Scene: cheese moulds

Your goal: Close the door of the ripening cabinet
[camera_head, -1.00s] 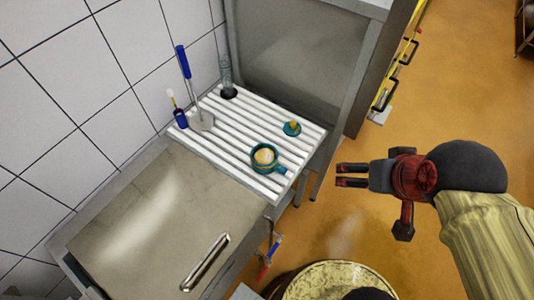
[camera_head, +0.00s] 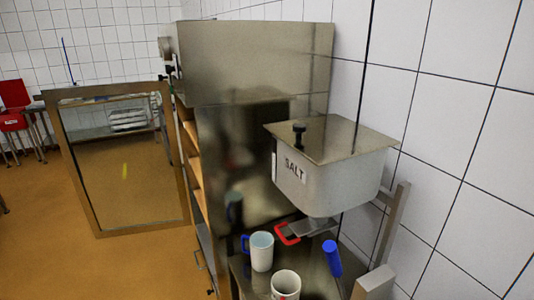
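The ripening cabinet (camera_head: 240,65) is a tall metal cabinet near the middle of the head view, against the tiled wall. Its door (camera_head: 120,165) has a metal frame and a glass pane and stands open, swung out to the left of the cabinet. The hinge side of the door appears to be near the cabinet's front edge. Several wooden shelves (camera_head: 192,172) show edge-on in the open front; most of the interior is hidden. My gripper is not in the current view.
A metal salt box (camera_head: 330,180) hangs on the wall at right. Below it, two mugs (camera_head: 261,252) and a blue-handled tool (camera_head: 332,256) are on a metal counter. A red chair (camera_head: 13,120) stands far left. The orange floor (camera_head: 50,255) left of the door is clear.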

